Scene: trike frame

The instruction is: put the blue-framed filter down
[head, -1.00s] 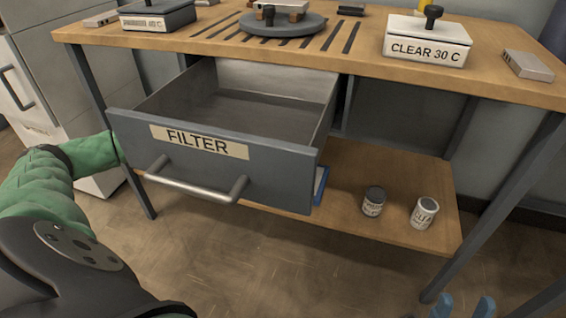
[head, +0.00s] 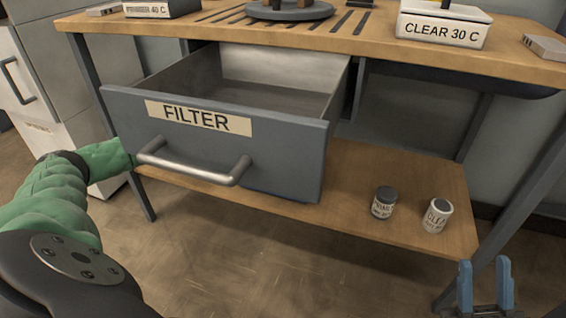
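The blue-framed filter does not show now. The open drawer (head: 215,145), labelled FILTER, hides part of the lower shelf (head: 345,215). The inside of the drawer that I can see looks empty. My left arm comes in from the left and passes behind the drawer front, which hides its gripper. My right gripper (head: 485,284) is at the bottom right, in front of the bench, with its two blue fingers apart and nothing between them.
A dark-lidded can (head: 384,202) and a light can (head: 437,215) stand on the shelf's right part. The drawer's metal handle (head: 195,168) juts forward. On the wooden bench top (head: 350,42) are a CLEAR 30 C box (head: 441,31) and a round dark plate (head: 290,12).

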